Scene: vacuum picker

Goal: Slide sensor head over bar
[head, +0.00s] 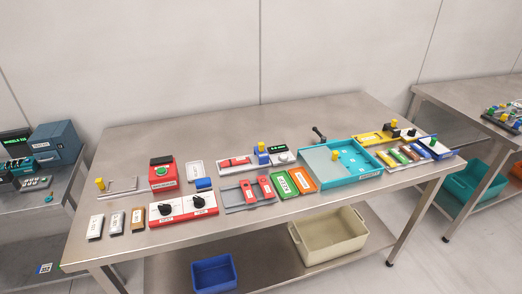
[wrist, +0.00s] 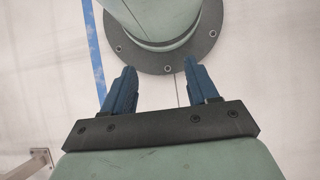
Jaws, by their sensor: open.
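My gripper (wrist: 158,88) shows only in the wrist view, with its two blue fingers apart and nothing between them. It is away from the table items. In the head view, a small grey plate with a yellow knob and a thin rod (head: 120,186) lies at the table's left end. A blue block with a yellow top (head: 262,155) stands at the back middle, beside a white unit with a dark display (head: 282,155). I cannot tell which of these is the sensor head or the bar; the parts are too small.
The steel table (head: 240,112) is clear along its back. A red box with a green button (head: 163,176), a red two-knob panel (head: 183,208) and a teal tray (head: 370,180) stand on it. Blue (head: 214,274) and beige (head: 328,240) bins sit on the lower shelf.

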